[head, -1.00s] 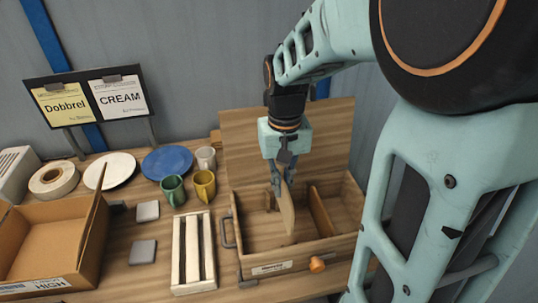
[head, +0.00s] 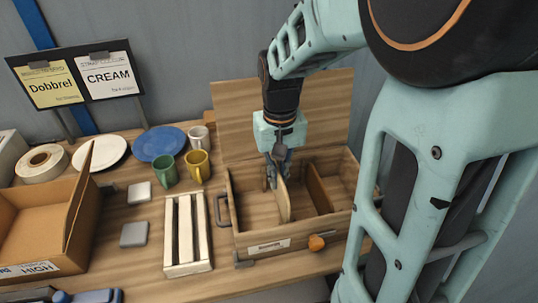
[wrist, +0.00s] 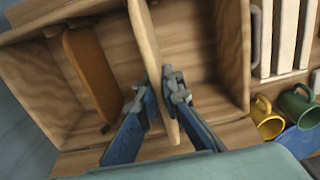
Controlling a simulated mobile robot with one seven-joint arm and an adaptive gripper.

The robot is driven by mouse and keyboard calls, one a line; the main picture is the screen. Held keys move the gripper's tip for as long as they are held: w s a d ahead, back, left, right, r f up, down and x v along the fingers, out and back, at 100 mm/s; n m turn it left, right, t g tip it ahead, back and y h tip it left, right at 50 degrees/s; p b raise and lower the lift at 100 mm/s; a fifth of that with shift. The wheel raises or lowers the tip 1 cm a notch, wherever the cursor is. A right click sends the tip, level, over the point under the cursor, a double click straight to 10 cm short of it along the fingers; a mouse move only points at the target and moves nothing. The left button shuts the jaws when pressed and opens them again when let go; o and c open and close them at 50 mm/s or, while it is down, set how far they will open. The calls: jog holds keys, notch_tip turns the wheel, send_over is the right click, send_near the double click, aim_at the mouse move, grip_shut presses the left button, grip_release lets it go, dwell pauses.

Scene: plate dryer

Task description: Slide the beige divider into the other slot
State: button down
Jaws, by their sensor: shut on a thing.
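The beige divider (head: 284,201) is upright inside the open wooden box (head: 262,231), left of a browner divider (head: 319,189). My gripper (head: 275,178) reaches down into the box and is shut on the beige divider near its back end. In the wrist view, the two fingers (wrist: 156,92) press on both faces of the beige divider (wrist: 145,38). The browner divider (wrist: 90,72) stands apart on the left there. The divider's lower edge and the slots are hard to make out, so I cannot tell whether it sits in one.
The raised lid (head: 285,110) stands behind the box. An orange knob (head: 316,243) is on its front. A white slatted crate (head: 187,236), a yellow mug (head: 197,165) and a green mug (head: 165,171) stand to the left. A cardboard box (head: 30,225) is farther left.

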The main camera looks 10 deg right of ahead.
aim_at(277, 194)
jog(key=shift+f+b, duration=2.2)
jog(key=shift+f, duration=1)
jog(key=c, duration=2)
grip_release()
notch_tip(277, 194, up, 12)
jog(key=shift+r, duration=0.1)
